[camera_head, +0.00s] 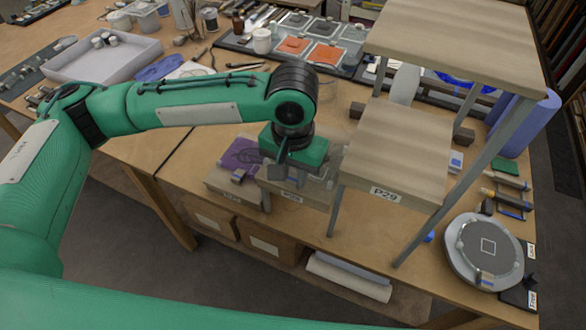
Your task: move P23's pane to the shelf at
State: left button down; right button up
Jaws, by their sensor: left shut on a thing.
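My left gripper (293,172) points down at the front middle of the bench. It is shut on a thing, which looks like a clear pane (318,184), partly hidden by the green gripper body. Just below it is a low block with a small label (292,198), too small to read. To its left is a similar block with a purple pane (240,153) on top. To its right is a wooden-topped block labelled P29 (385,194). Above that rises a taller shelf (455,45) with a wooden top and grey legs. I cannot make out a P23 label. My right gripper is not in view.
A round turntable (483,250) stands at the right front edge. A blue roll (528,122) stands behind it. A white tray (103,58) is at the back left. Orange and dark panes (322,53) lie at the back. Shelf legs stand close to the gripper's right.

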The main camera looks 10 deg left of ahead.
pick_arm(q)
jog(key=shift+s, duration=0.2)
dwell(0.3)
jog(key=shift+s+a, duration=0.1)
jog(key=shift+s+a+f+p, duration=0.15)
jog(key=shift+s+f+p, duration=0.05)
jog(key=shift+s+p, duration=0.25)
jog(key=shift+s, duration=0.1)
dwell(0.3)
jog(key=shift+p, duration=0.65)
